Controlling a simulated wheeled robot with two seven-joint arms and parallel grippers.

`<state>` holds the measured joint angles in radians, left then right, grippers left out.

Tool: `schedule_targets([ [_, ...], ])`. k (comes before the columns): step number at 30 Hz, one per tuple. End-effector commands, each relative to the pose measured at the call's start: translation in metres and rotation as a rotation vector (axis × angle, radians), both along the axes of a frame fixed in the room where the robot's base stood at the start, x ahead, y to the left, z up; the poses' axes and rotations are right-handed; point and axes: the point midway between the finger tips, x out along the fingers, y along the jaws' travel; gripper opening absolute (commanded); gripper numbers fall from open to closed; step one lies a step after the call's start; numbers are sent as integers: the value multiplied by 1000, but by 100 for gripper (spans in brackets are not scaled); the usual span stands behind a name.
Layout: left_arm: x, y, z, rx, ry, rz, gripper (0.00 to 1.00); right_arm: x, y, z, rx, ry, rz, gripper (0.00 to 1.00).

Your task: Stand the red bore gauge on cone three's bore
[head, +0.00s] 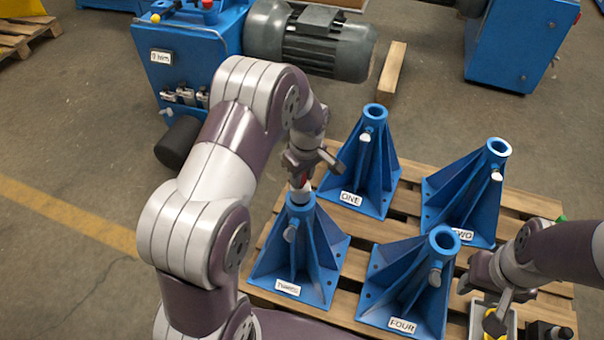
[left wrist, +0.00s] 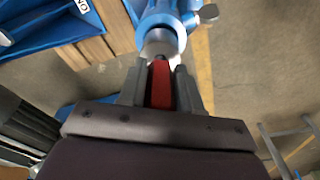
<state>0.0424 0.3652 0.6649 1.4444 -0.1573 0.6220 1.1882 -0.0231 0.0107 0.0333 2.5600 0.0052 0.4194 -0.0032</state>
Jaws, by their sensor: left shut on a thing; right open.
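Cone three (head: 290,262) is a blue ribbed cone on a square base, labelled THREE, at the front left of the pallet. My left gripper (head: 305,177) is just above its top, shut on the red bore gauge (left wrist: 161,84). In the left wrist view the gauge's red body sits between the fingers, and its metal end (left wrist: 160,42) is at the mouth of cone three's blue bore (left wrist: 168,14). I cannot tell whether that end is inside the bore. My right gripper (head: 497,311) is open at the lower right.
Cone one (head: 363,165), cone two (head: 470,190) and cone four (head: 410,280) stand on the same wooden pallet (head: 405,215). A blue machine with a grey motor (head: 310,42) stands behind. A yellow item in a tray (head: 490,325) lies near my right gripper.

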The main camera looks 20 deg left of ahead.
Motion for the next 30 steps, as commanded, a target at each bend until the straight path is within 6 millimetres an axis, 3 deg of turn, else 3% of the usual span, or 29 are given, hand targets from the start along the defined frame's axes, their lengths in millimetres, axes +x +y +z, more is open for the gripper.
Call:
schedule_targets([
  [27,1,0,-15,0,-4,0,0,0,0,-9,0,0,0,43],
  [28,1,0,-14,0,-4,0,43,0,0,-8,0,0,0,43],
  [30,1,0,-15,0,-3,0,63,0,0,-8,0,0,0,43],
])
